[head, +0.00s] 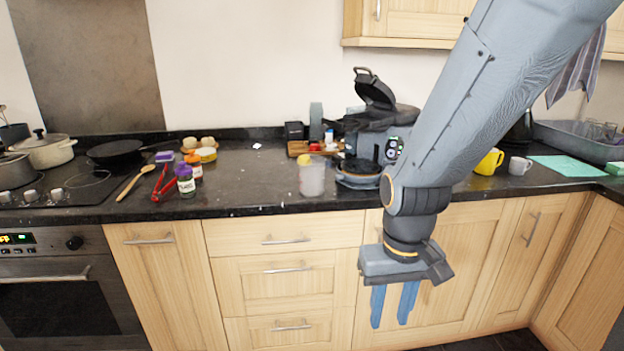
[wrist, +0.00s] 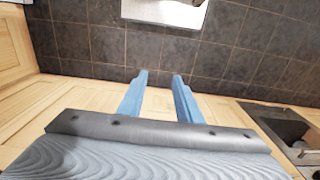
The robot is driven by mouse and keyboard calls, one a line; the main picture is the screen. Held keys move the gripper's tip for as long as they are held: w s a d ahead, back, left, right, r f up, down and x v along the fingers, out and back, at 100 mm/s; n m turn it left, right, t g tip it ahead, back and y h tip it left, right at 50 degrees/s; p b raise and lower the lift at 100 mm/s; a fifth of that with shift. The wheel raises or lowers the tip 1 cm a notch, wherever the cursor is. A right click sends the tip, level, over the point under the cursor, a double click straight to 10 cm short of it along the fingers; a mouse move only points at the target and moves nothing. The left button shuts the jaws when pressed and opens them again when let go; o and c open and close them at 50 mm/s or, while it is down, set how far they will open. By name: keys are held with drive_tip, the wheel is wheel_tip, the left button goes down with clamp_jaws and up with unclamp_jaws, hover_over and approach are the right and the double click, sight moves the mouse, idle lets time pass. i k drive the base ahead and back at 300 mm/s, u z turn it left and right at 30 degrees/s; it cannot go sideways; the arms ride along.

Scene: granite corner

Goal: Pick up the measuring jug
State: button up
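The measuring jug (head: 312,176) is a clear, see-through vessel standing upright near the front edge of the dark granite counter in the head view. My gripper (head: 393,318) hangs fingers-down in front of the cabinets, below counter height and to the right of the jug. Its two blue fingers are apart with nothing between them. In the wrist view the gripper (wrist: 157,78) also shows its fingers spread, with dark floor tiles beyond. The jug is not in the wrist view.
A black appliance with its lid raised (head: 372,130) stands just right of the jug. Spice jars (head: 185,178), red tongs (head: 161,184) and a wooden spoon (head: 134,182) lie to its left. A yellow mug (head: 489,162) is farther right. The granite directly left of the jug (head: 250,190) is clear.

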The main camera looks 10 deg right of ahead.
sight(311, 166)
drive_tip(key=z, duration=2.4)
drive_tip(key=i, duration=1.9)
drive_tip(key=u, duration=3.05)
drive_tip(key=i, duration=0.5)
drive_tip(key=u, duration=0.1)
